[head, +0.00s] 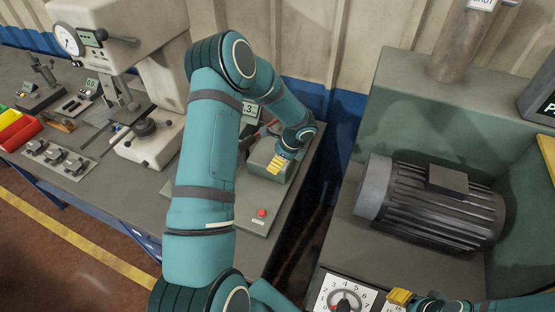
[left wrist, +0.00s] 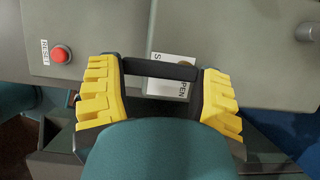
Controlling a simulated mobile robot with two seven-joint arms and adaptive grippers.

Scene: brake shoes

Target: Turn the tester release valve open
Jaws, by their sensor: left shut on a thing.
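The tester is a grey-green box (left wrist: 105,25) with a red RESET button (left wrist: 60,54); the button also shows in the head view (head: 262,212). The release valve's black bar handle (left wrist: 160,68) lies crosswise over the plate. My left gripper (left wrist: 160,90) has its yellow fingers at the two ends of this bar and is shut on it. In the head view the left gripper (head: 278,163) is at the tester's top. My right gripper (head: 400,297) shows only partly at the lower right edge.
A finned motor (head: 430,205) sits on a green machine at right, with a numbered dial (head: 345,296) in front. A press (head: 120,30) and small gauges stand on the bench at left. A wall (head: 300,40) stands behind. My left arm hides part of the bench.

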